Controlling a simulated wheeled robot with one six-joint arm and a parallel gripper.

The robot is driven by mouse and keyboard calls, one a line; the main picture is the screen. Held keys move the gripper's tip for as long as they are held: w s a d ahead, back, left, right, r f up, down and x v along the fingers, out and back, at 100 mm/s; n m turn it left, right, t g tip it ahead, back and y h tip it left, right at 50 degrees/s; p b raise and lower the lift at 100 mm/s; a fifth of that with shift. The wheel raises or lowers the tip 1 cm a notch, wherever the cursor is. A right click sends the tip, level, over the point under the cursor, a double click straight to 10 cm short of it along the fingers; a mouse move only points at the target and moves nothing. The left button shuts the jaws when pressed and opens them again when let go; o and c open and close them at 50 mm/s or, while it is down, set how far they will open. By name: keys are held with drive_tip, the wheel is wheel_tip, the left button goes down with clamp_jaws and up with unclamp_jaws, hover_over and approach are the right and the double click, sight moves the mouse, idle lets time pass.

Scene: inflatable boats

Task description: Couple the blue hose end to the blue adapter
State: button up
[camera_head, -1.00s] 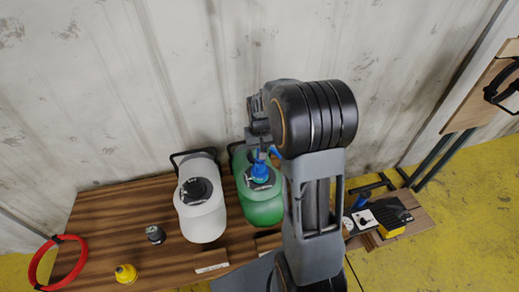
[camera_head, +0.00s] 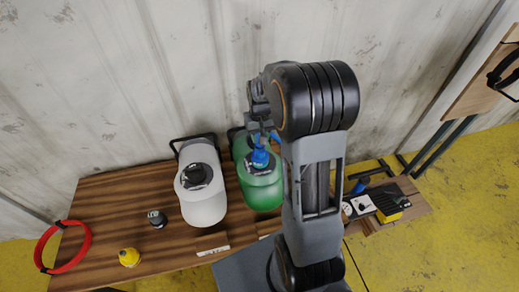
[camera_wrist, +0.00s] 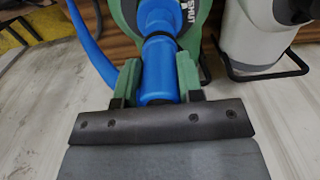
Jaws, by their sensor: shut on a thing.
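A green canister (camera_head: 262,192) stands on the wooden bench, with a blue fitting (camera_head: 260,157) on top that looks like the blue adapter. My gripper (camera_head: 258,132) is just above and behind this fitting, partly hidden by my arm. In the wrist view my gripper (camera_wrist: 158,88) is shut on the blue hose end (camera_wrist: 158,72), one finger on each side. A blue hose (camera_wrist: 88,42) curves away on the left. The held piece lines up with a dark collar (camera_wrist: 160,38) and the blue adapter (camera_wrist: 164,14) beyond. I cannot tell whether they are fully joined.
A white canister (camera_head: 202,198) stands left of the green one, close by. A black cap (camera_head: 156,218), a yellow cap (camera_head: 129,257) and a red ring (camera_head: 64,246) are further left. A corrugated wall (camera_head: 150,80) rises behind the bench.

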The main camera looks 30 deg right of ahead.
drive_tip(key=shift+f+b, duration=0.75)
drive_tip(key=shift+f, duration=0.25)
idle(0.3)
drive_tip(key=o, duration=1)
drive_tip(key=shift+r, duration=0.15)
wheel_tip(320, 180, up, 14)
drive_tip(key=shift+f+b, duration=0.2)
drive_tip(key=shift+b, duration=0.1)
